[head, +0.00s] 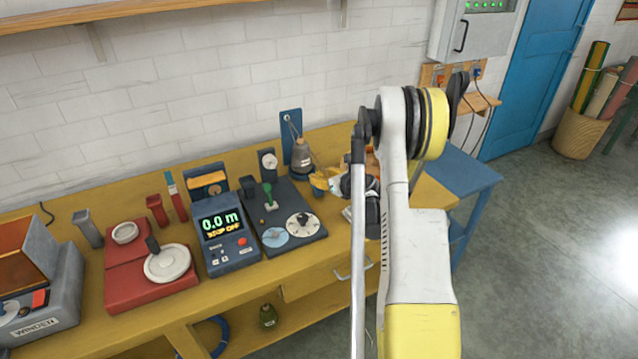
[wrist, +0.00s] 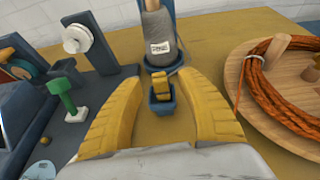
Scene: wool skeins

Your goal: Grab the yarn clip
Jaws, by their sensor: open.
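The yarn clip appears to be the small yellow piece (wrist: 162,79) in a dark blue holder (wrist: 161,103) on the yellow bench in the wrist view. My gripper (wrist: 160,77) is open, its two yellow curved fingers standing to the left and right of this piece. It is between the fingers, with a gap on each side. I cannot tell exactly how far the fingertips are above the bench. In the head view my gripper (head: 322,181) is partly hidden by my arm, and the clip cannot be made out there.
A grey labelled cone (wrist: 158,38) stands just behind the clip. A wooden dish (wrist: 238,75) with an orange-brown skein (wrist: 284,88) is close on the right. A green-topped post (wrist: 62,88) and a white roller (wrist: 78,38) are on the left. A display meter (head: 222,228) stands farther left.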

